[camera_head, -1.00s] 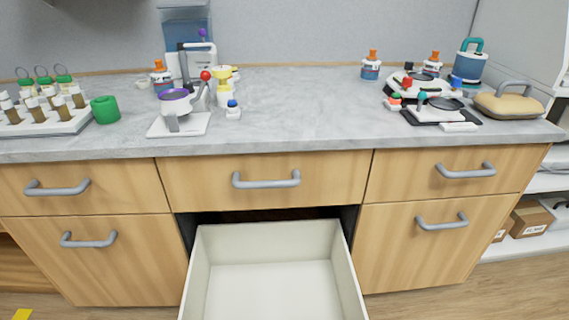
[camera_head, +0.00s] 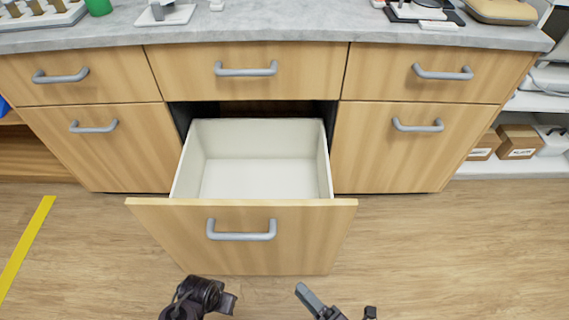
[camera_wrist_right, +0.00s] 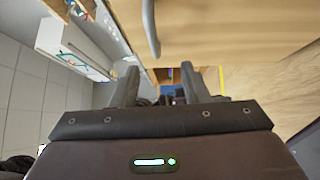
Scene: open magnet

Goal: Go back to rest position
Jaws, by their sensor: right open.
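My right gripper (camera_head: 337,300) is at the bottom of the head view, in front of the open drawer's front panel and apart from it. In the right wrist view my right gripper (camera_wrist_right: 160,85) has its two fingers spread with nothing between them. My left gripper (camera_head: 226,301) shows as a dark shape at the bottom, left of the right one; its jaws are too small and partly hidden to judge. The lower middle drawer (camera_head: 330,201) is pulled out and looks empty, with a grey handle (camera_head: 241,231) on its front.
The wooden cabinet's other drawers are shut. The grey counter (camera_head: 330,30) above carries several items, mostly cut off at the top edge. Boxes (camera_head: 518,142) sit on a shelf at the right. The wood floor (camera_head: 450,250) is clear on the right; a yellow stripe (camera_head: 25,243) lies left.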

